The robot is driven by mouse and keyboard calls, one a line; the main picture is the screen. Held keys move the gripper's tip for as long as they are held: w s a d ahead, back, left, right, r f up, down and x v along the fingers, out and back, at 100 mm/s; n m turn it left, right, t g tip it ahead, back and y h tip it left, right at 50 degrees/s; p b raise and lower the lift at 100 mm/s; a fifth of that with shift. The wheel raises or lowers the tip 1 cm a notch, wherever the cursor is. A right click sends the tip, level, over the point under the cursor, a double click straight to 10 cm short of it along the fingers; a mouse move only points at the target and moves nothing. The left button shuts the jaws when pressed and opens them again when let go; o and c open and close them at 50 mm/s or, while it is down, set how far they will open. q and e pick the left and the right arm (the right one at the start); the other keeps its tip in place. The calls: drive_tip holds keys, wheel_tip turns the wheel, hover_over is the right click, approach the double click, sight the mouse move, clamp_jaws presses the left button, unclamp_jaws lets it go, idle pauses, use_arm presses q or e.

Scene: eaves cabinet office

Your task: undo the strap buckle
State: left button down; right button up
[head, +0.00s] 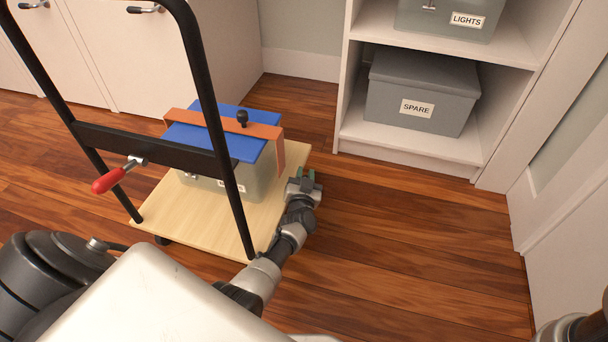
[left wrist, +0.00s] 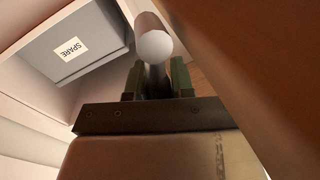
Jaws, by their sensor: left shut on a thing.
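An orange strap (head: 206,120) runs over the blue lid (head: 243,143) of a grey-green box (head: 236,185) and hangs down its right side. A black knob (head: 242,118) stands on top of the strap. My left gripper (head: 304,175) is low beside the strap's hanging right end. In the left wrist view its green fingers (left wrist: 159,82) are shut on a grey round-ended bar (left wrist: 154,46), which seems to be the buckle's lever. The strap fills the right of that view (left wrist: 270,60). The rest of the buckle is hidden. My right gripper is not in view.
The box stands on a wooden trolley deck (head: 165,215) with a black frame (head: 150,142) and a red-handled lever (head: 108,180). A shelf unit (head: 405,145) holding grey bins, one marked SPARE (head: 420,90), stands at the back right. The floor (head: 410,230) right of the trolley is clear.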

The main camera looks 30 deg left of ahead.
use_arm(q)
drive_tip(key=shift+w+d+f+m+t, duration=0.1)
drive_tip(key=shift+d+f+m+t, duration=0.25)
drive_tip(key=shift+m, duration=0.8)
drive_tip(key=shift+w+d+f+m+t, duration=0.15)
drive_tip(key=shift+d+m, duration=0.35)
drive_tip(key=shift+m, duration=0.7)
drive_tip(key=shift+w+d+f+m+t, duration=0.1)
drive_tip(key=shift+d+f+m+t, duration=0.25)
drive_tip(key=shift+m, duration=0.8)
drive_tip(key=shift+d+r, duration=0.1)
drive_tip(key=c, duration=1)
unclamp_jaws()
drive_tip(key=shift+o, duration=0.2)
